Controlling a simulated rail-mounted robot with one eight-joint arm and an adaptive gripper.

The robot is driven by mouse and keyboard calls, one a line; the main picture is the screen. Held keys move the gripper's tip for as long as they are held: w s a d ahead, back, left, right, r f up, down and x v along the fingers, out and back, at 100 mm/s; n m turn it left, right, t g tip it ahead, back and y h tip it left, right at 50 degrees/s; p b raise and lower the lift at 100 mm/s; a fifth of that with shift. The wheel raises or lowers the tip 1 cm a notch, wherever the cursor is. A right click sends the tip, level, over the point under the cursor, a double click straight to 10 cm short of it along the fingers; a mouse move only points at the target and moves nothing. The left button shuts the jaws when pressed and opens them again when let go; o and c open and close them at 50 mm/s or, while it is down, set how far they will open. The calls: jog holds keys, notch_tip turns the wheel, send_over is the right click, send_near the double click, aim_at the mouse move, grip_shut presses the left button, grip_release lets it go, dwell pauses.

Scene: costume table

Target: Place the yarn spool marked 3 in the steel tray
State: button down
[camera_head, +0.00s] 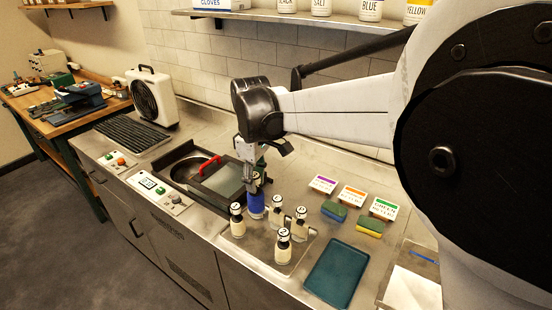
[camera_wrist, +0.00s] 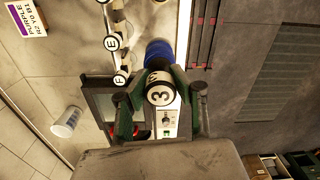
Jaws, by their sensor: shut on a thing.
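The yarn spool marked 3 has blue yarn (camera_head: 256,205) and a pale top with a black 3, which faces the camera in the wrist view (camera_wrist: 160,94). My gripper (camera_head: 255,178) is shut on its top from above, with a green finger on either side in the wrist view (camera_wrist: 162,98). The spool is upright at the back of the shallow steel tray (camera_head: 254,250); I cannot tell whether its base touches. Several cream spools with marked tops (camera_head: 283,248) stand in the tray, close to the blue one.
A blue-green tray (camera_head: 337,273) lies to the right. Two sponges (camera_head: 370,227) and several label cards (camera_head: 384,208) lie behind it. A dark, glass-lidded unit with a red handle (camera_head: 209,162) is behind left. A white fan (camera_head: 152,96) stands further back.

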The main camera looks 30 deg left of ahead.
jog(key=shift+s+d+f, duration=0.15)
jog(key=shift+s+d, duration=0.05)
jog(key=shift+d, duration=0.25)
jog(key=shift+a+f+b, duration=0.2)
jog(key=shift+f+b, duration=0.25)
jog(key=shift+f, duration=0.5)
notch_tip(320, 180, down, 13)
jog(key=b, duration=0.5)
jog(key=shift+r+b, duration=0.2)
jog(key=shift+b, duration=0.1)
jog(key=shift+d+f+b, duration=0.1)
jog(key=shift+f+b, duration=0.4)
jog(key=shift+f, duration=0.05)
jog(key=c, duration=1)
grip_release()
jog(key=shift+c, duration=0.2)
jog(key=shift+r, duration=0.15)
